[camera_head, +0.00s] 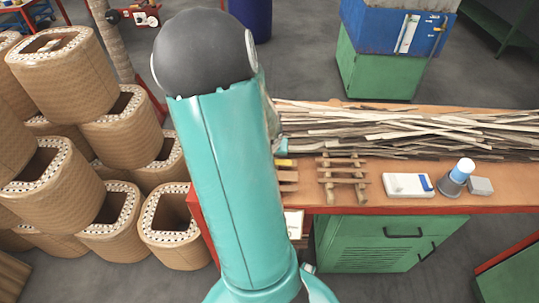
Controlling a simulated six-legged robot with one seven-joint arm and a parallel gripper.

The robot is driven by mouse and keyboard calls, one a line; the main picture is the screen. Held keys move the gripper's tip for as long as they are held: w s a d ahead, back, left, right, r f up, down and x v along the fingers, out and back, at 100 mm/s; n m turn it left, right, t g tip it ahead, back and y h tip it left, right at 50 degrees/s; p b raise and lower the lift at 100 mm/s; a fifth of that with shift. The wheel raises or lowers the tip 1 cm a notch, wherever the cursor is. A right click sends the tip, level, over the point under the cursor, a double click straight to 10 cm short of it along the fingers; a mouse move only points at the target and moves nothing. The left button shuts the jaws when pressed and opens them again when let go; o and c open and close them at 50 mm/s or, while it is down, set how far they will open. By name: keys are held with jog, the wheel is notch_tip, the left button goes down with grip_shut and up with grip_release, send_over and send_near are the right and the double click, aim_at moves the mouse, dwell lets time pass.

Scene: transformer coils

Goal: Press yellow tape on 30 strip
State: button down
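A pile of long, thin, pale strips (400,130) lies lengthwise across the workbench (430,205). A small yellow patch (285,162) shows on the bench just right of my arm; it may be the yellow tape, but it is too small to tell. I cannot make out a number 30 on any strip. My teal arm with its dark joint stands upright across the middle of the view and covers the bench's left end. My gripper is hidden behind it, so its fingers do not show.
A small wooden rack (342,178), a white device (408,186), a grey cup with a white and blue top (457,178) and a grey block (480,186) stand along the bench's front. Stacked tan coils (110,225) fill the left. A blue and green cabinet (385,50) stands behind.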

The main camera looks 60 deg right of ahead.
jog(key=c, duration=2.1)
grip_release()
jog(key=o, duration=1.1)
jog(key=shift+r, duration=0.1)
jog(key=shift+r, duration=2.4)
